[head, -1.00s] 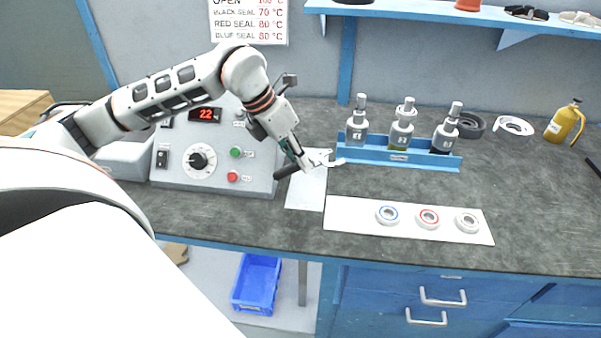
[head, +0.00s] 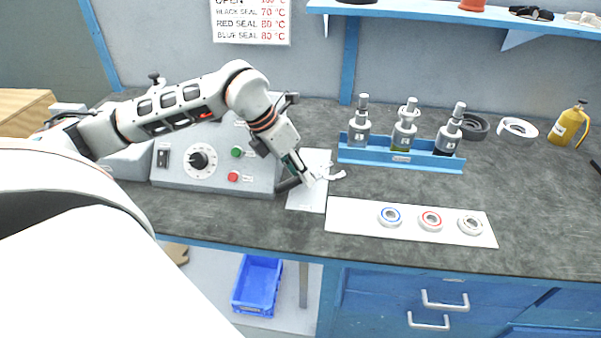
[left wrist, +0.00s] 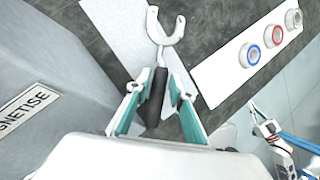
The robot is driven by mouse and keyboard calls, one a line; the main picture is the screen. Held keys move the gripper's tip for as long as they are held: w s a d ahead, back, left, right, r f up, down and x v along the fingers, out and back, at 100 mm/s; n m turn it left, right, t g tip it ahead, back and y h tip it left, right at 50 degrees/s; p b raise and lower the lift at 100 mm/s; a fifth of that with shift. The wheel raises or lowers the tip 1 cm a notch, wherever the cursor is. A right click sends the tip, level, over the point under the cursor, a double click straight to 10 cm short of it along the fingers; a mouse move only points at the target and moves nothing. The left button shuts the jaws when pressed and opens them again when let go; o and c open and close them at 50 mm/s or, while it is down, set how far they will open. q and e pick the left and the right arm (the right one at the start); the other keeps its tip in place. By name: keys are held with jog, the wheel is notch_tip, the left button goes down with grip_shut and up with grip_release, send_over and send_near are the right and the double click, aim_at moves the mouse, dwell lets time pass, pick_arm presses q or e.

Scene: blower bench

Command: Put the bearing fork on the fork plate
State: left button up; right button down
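The bearing fork has a dark handle and a pale two-pronged head (head: 333,175). My left gripper (head: 307,179) is shut on its handle, and the fork lies low over the white plate (head: 306,201), which I take as the fork plate. The prongs reach past the plate's right edge in the head view. I cannot tell whether the fork touches the plate. In the left wrist view the handle (left wrist: 156,92) runs between the fingertips, with the prongs (left wrist: 162,30) beyond. My right gripper (left wrist: 262,116) shows small in the left wrist view; its opening is unclear.
The control box (head: 213,160) stands close left of the gripper. A white strip (head: 350,216) with three bearings lies to the right. A yellow canister (head: 567,124) stands far right. The bench at front right is clear.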

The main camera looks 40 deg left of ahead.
pick_arm(q)
jog(key=shift+r, duration=0.2)
jog(key=p+v, duration=0.1)
jog(key=v, duration=1.1)
jog(key=shift+a+f, duration=0.1)
